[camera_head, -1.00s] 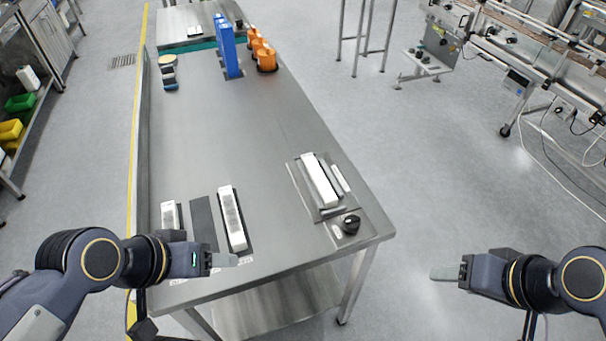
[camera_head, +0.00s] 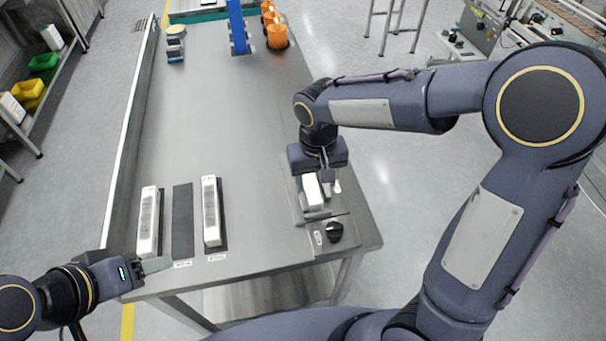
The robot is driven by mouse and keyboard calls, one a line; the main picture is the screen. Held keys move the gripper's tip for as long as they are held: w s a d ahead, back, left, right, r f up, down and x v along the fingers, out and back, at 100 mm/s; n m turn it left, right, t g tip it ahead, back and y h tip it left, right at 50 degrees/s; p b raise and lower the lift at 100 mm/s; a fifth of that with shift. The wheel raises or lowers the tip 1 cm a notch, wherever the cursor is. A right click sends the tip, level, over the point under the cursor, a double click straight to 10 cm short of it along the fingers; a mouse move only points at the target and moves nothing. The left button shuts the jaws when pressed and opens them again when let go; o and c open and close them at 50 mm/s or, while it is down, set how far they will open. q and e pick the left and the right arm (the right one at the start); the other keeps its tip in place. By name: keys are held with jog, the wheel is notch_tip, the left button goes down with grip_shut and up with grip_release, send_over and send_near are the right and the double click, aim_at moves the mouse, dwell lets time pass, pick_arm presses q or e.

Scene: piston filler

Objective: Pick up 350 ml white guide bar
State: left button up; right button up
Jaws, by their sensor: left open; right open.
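Three white bars lie on the steel table. One white bar (camera_head: 312,190) sits on a grey plate at the right, partly hidden under my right gripper. Two more bars, a left one (camera_head: 149,222) and a middle one (camera_head: 211,212), lie near the front left with a dark empty strip between them. The labels are too small to read, so I cannot tell which is 350 ml. My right gripper (camera_head: 328,180) is open, pointing down over the right bar; whether it touches the bar is unclear. My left gripper (camera_head: 155,266) is open and empty by the front left table edge.
Blue parts (camera_head: 238,28) and orange parts (camera_head: 277,36) stand at the far end. The middle of the steel table (camera_head: 215,120) is clear.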

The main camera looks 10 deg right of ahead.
aim_at(315, 199)
jog(key=f, duration=0.5)
jog(key=shift+s+f, duration=0.1)
jog(key=shift+s, duration=0.3)
jog(key=shift+c, duration=0.5)
grip_shut()
jog(key=shift+a, duration=0.1)
